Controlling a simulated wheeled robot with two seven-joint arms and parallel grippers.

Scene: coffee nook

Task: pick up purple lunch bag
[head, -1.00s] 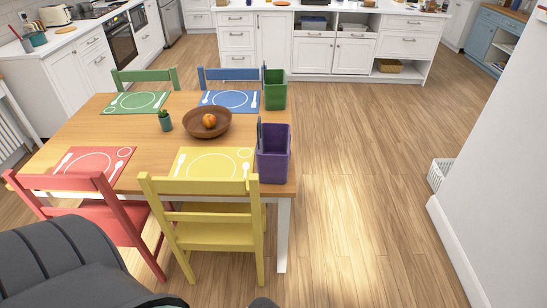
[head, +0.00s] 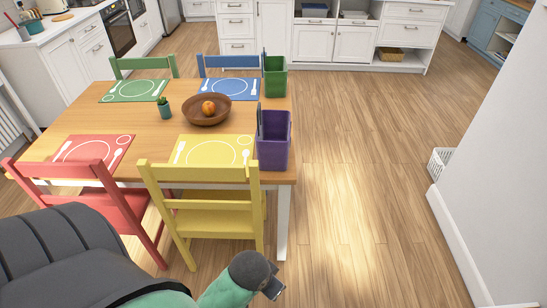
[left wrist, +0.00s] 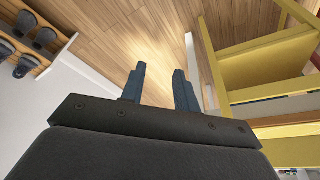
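The purple lunch bag (head: 273,152) stands upright and open-topped on the near right corner of the wooden table (head: 150,132). A dark flat thing sticks up at its left side. My left gripper (head: 273,288) is low at the bottom of the head view, in front of the table and well apart from the bag. In the left wrist view its two fingers (left wrist: 160,85) are spread with only floor between them. The bag cannot be made out in the left wrist view. My right gripper is in neither view.
A green container (head: 275,80) stands behind the bag. A yellow chair (head: 210,212) stands left of my left gripper; a red chair (head: 100,205) is farther left. A brown bowl (head: 207,112) is mid-table.

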